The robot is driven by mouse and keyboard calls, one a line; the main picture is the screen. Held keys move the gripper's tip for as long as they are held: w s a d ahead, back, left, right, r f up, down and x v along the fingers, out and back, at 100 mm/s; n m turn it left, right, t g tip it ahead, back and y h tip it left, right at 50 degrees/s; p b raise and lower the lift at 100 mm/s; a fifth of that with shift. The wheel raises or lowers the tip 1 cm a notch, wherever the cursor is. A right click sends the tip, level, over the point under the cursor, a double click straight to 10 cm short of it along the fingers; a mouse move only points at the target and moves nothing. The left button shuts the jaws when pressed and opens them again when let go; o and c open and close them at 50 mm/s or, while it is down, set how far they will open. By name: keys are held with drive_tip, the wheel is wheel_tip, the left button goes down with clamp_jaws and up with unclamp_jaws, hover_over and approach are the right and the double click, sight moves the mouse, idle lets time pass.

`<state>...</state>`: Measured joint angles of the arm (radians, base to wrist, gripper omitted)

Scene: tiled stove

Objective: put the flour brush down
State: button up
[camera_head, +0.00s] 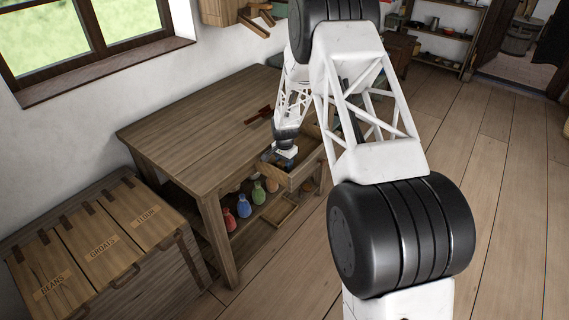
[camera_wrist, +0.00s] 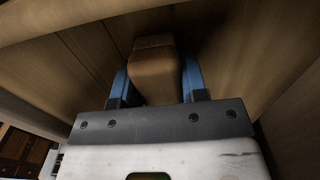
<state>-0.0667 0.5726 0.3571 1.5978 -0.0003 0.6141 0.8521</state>
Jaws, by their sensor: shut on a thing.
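My gripper (camera_head: 287,153) is low at the open drawer (camera_head: 303,174) of the wooden table, at or just inside its left part. In the wrist view, the blue fingers of my gripper (camera_wrist: 158,85) are shut on a brown wooden piece with a rounded end, which appears to be the flour brush (camera_wrist: 155,72). Only this wooden part shows; no bristles are visible. Wooden boards surround it closely. I cannot tell whether the brush touches the drawer floor. The brush cannot be made out in the head view.
The wooden table (camera_head: 205,125) has a mostly bare top, with a dark reddish-brown object (camera_head: 260,115) near the drawer. Coloured bottles (camera_head: 244,205) stand on the shelf below. A labelled wooden bin (camera_head: 100,250) stands at left. The floor at right is clear.

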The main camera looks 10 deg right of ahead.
drive_tip(key=shift+f, duration=0.15)
drive_tip(key=o, duration=1)
drive_tip(key=shift+r, duration=6.15)
